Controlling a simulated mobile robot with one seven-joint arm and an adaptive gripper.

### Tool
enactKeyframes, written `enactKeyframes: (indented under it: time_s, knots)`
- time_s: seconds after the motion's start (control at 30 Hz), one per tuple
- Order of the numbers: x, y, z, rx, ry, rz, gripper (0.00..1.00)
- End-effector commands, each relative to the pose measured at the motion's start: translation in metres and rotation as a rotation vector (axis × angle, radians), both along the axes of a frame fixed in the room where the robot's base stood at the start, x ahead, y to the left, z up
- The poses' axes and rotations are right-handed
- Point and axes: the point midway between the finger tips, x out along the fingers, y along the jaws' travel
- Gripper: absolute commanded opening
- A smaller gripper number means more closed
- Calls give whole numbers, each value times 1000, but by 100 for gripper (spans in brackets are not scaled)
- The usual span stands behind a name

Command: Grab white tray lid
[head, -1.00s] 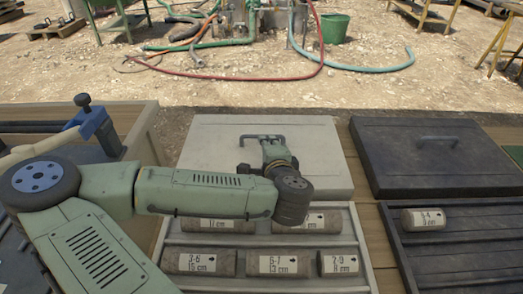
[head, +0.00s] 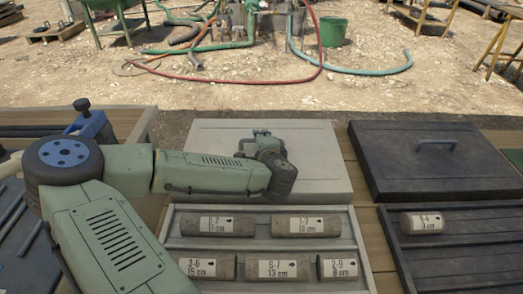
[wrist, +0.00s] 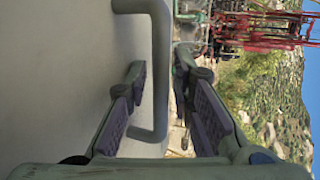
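The white tray lid (head: 310,160) lies flat behind the open white tray (head: 360,250), a pale slab with a bar handle. In the head view my wrist and gripper (head: 262,134) are over the lid's middle and hide most of the handle. In the wrist view the lid's pale face (wrist: 60,80) fills the left side, and its handle (wrist: 161,75) stands out from it. My gripper (wrist: 163,95) is open, with one finger on the lid side of the bar and the other on the outer side. Gaps show between the bar and both fingers.
The white tray holds several labelled core samples (head: 306,225). A dark lid (head: 430,155) with its own handle lies to the right, behind a dark tray (head: 470,250) holding one core (head: 422,222). A blue clamp-like tool (head: 95,128) stands at left.

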Motion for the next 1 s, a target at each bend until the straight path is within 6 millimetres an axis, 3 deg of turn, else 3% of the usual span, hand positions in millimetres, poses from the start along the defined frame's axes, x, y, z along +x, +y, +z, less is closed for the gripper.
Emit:
enactKeyframes:
  time_s: [0.07, 0.4, 1.0]
  knots:
    - [0, 0, 0, 0, 0, 0, 22]
    - [0, 0, 0, 0, 0, 0, 0]
    - [0, 0, 1, -1, -2, 0, 0]
